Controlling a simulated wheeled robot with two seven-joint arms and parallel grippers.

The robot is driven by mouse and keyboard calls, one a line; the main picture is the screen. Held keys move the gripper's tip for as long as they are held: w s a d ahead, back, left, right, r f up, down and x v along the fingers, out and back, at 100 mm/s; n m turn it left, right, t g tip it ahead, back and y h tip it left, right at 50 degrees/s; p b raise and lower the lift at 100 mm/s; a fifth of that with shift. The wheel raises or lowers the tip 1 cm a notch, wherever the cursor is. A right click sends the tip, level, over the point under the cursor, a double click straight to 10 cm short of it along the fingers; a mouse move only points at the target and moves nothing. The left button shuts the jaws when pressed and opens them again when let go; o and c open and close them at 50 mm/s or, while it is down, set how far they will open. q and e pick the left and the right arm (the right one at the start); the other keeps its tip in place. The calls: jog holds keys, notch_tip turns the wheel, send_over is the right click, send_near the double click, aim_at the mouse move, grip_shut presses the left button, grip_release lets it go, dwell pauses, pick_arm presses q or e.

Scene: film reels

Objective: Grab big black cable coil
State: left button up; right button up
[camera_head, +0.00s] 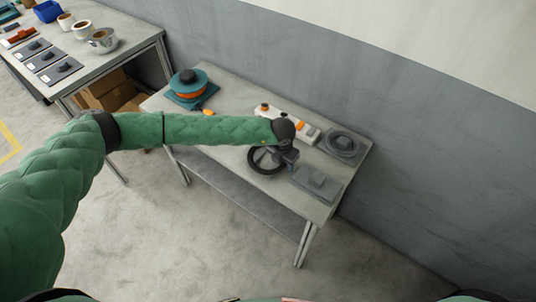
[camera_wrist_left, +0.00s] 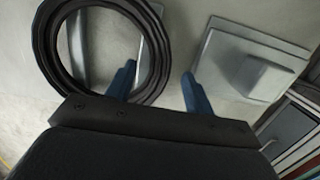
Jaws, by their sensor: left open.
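The big black cable coil (camera_head: 254,166) lies on the near side of the grey table in the head view, partly hidden by my left arm's end. In the left wrist view the coil (camera_wrist_left: 50,62) is a thick dark ring at the upper left. My left gripper (camera_head: 291,160) is over the coil's right side. Its two blue fingers (camera_wrist_left: 159,70) are apart with nothing clamped between them. In the wrist view the left finger overlaps the ring's lower right part, and the right finger is outside it. I cannot tell whether the fingers touch the coil.
A flat grey block-topped plate (camera_head: 318,184) lies right of the coil. A grey round piece (camera_head: 342,143) and a pale strip with orange parts (camera_head: 268,110) sit behind. A teal-and-orange reel (camera_head: 190,85) stands at the table's left.

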pick_arm(q)
jog(key=shift+f, duration=0.3)
grip_shut()
jog(key=shift+r, duration=0.15)
